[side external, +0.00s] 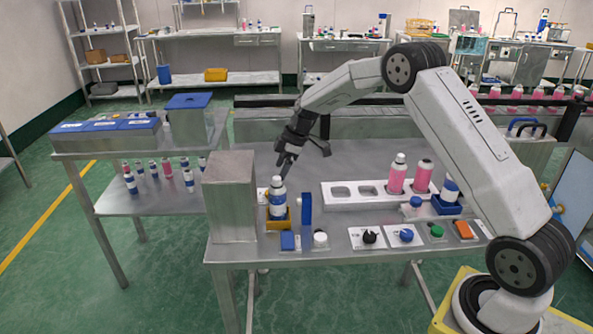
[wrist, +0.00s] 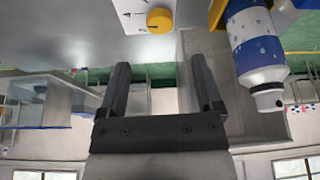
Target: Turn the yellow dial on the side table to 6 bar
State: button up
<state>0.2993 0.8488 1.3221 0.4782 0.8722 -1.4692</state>
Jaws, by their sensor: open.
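The yellow dial (wrist: 160,20) shows at the top of the wrist view, on a white plate with black scale marks. The scale figures are too small to read. I cannot make out the dial in the side external view. My gripper (wrist: 159,68) is open and empty, its two dark fingers apart, with the dial beyond the fingertips and not between them. In the side external view my gripper (side external: 284,164) hangs just above and behind the blue-and-white can.
The blue-and-white can (side external: 277,198) stands upright in a yellow holder (side external: 279,223), close to my gripper; it also shows in the wrist view (wrist: 255,45). A tall steel box (side external: 231,198) stands left of it. A white rack (side external: 350,203) holds pink cans to the right.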

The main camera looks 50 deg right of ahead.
jog(key=shift+f, duration=0.1)
jog(key=shift+x, duration=3.8)
grip_shut()
jog(key=shift+m, duration=0.4)
jog(key=shift+s+a+m+t+h, duration=0.1)
jog(key=shift+m+t+h, duration=0.25)
jog(key=shift+m, duration=0.8)
jog(key=shift+m+t+h, duration=0.15)
jog(key=shift+m+h, duration=0.4)
jog(key=shift+m, duration=0.6)
